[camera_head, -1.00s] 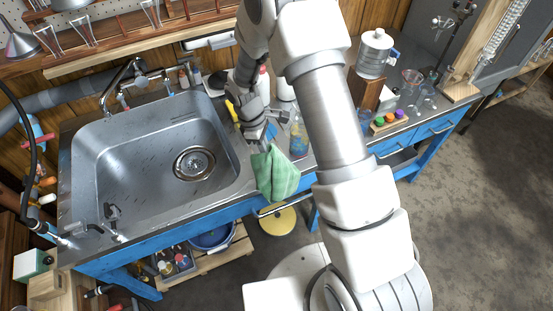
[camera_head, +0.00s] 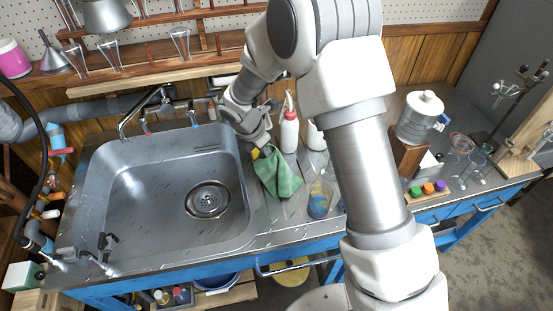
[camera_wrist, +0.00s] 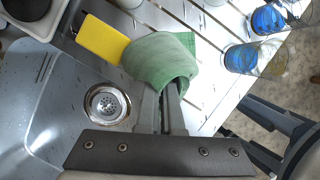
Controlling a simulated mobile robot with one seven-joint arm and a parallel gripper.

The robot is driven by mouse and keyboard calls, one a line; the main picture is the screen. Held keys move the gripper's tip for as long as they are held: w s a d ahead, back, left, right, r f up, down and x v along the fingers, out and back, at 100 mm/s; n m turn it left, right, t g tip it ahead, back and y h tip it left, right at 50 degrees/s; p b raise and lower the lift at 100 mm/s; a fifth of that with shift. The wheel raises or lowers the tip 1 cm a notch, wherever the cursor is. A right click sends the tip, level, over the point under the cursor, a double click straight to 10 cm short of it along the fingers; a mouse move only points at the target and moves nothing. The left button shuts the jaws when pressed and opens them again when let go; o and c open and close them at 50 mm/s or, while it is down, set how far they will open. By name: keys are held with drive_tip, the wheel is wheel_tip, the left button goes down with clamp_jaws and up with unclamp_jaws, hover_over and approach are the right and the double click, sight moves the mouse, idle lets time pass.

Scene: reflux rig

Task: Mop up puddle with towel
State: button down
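A green towel (camera_head: 279,174) hangs from my gripper (camera_head: 261,146) over the metal counter, just right of the sink. In the wrist view the towel (camera_wrist: 161,60) is bunched at the tips of my gripper (camera_wrist: 168,91). The fingers are close together and shut on it. I cannot tell whether its lower edge touches the counter. The puddle is not clearly visible; droplets and wet-looking marks show in the sink (camera_head: 150,200), and the towel and arm hide part of the counter.
A yellow sponge-like block (camera_wrist: 103,39) lies beside the towel. A white bottle with a red band (camera_head: 289,132) stands behind it. A glass with blue liquid (camera_head: 320,199) stands to its right. Further right are a wooden stand (camera_head: 408,158) and coloured stoppers (camera_head: 428,188).

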drive_tip(key=f+b, duration=0.3)
drive_tip(key=f, duration=0.1)
drive_tip(key=f+b, duration=0.3)
drive_tip(key=f, duration=0.1)
drive_tip(key=shift+w+a+f, duration=0.15)
drive_tip(key=shift+w+f, duration=0.05)
drive_tip(key=shift+f, duration=0.2)
unclamp_jaws()
idle(0.3)
drive_tip(key=shift+f, duration=0.1)
